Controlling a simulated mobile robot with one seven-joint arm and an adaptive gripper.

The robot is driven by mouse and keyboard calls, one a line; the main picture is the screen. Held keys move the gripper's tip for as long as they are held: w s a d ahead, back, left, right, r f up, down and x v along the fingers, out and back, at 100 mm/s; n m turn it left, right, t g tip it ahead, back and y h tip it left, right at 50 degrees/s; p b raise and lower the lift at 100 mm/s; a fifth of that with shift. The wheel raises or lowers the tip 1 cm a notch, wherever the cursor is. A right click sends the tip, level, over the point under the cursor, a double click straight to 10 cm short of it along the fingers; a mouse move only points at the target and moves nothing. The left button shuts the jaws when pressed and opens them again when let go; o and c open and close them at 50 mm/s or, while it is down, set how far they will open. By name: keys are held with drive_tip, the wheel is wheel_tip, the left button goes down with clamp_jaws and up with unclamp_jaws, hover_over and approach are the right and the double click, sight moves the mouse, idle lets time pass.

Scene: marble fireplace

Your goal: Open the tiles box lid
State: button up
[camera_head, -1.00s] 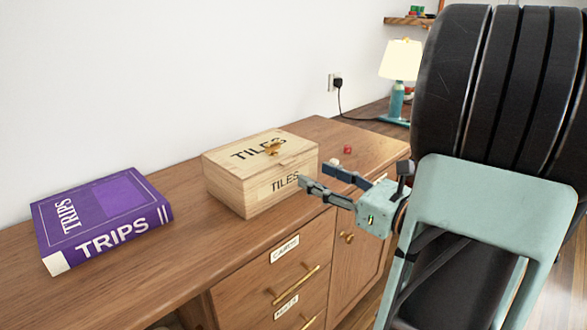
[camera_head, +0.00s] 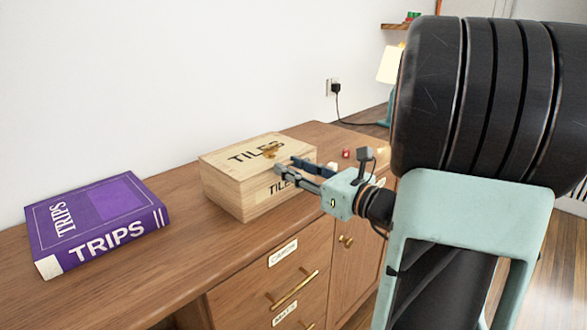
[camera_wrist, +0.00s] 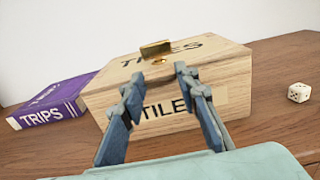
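The tiles box (camera_head: 235,191) is pale wood with dark "TILES" lettering and stands on the wooden cabinet top. Its lid (camera_head: 226,158) is down. A small brass clasp (camera_head: 269,152) sits at the lid's front edge; it shows upright in the wrist view (camera_wrist: 156,50). My gripper (camera_head: 287,165) is at the box's front face, close to the clasp. In the wrist view my gripper (camera_wrist: 165,75) has its two fingers apart, empty, with the clasp just beyond and above the tips. I cannot tell whether a fingertip touches the box.
A purple "TRIPS" book (camera_head: 98,221) lies left of the box on the cabinet top (camera_head: 190,235). A white die (camera_wrist: 299,92) and a red die (camera_head: 346,153) lie to the right. Drawers with brass handles (camera_head: 295,289) are below. A lamp (camera_head: 390,65) stands at the back right.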

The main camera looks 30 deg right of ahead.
clamp_jaws()
drive_tip(key=shift+r, duration=0.15)
